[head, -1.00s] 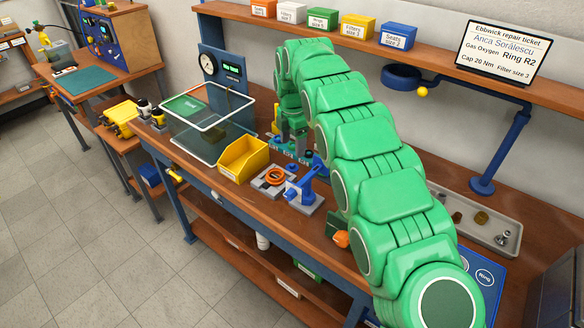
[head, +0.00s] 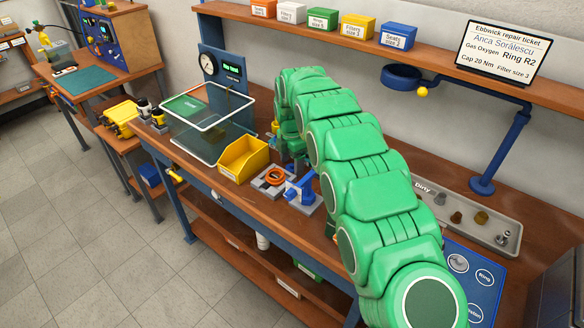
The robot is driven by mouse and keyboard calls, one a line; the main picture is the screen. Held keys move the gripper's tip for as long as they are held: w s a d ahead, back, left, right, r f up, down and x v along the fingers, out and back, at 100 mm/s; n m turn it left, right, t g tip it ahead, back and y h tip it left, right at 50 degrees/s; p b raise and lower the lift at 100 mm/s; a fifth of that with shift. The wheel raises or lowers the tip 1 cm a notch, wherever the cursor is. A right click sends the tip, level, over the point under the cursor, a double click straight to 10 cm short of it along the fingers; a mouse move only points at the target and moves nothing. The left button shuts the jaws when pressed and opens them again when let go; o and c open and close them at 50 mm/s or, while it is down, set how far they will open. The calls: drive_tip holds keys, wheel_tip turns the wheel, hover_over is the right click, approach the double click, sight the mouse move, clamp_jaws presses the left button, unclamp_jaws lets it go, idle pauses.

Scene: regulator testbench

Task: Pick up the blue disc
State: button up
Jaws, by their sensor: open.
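I cannot make out a separate blue disc in the head view. The area behind and under my arm is hidden. My gripper (head: 293,166) points down at the back of the bench, behind the grey fixture with the orange ring (head: 275,175) and the blue clamp fixture (head: 300,190). Its fingers are small and partly covered, and it is open. I cannot tell what lies between or just under them.
A yellow bin (head: 243,160) stands left of the fixtures. A clear-lidded box (head: 208,135) and a gauge stand (head: 222,75) are further left. The grey tray marked Dirty (head: 478,222) holds small parts at right. A shelf (head: 440,65) runs above.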

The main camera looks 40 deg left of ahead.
sight(291, 165)
drive_tip(key=c, duration=1.1)
wheel_tip(291, 165, up, 9)
drive_tip(key=shift+s+r, duration=0.15)
drive_tip(key=shift+s, duration=1.95)
drive_tip(key=shift+s+r, duration=0.15)
drive_tip(key=shift+s, duration=1.9)
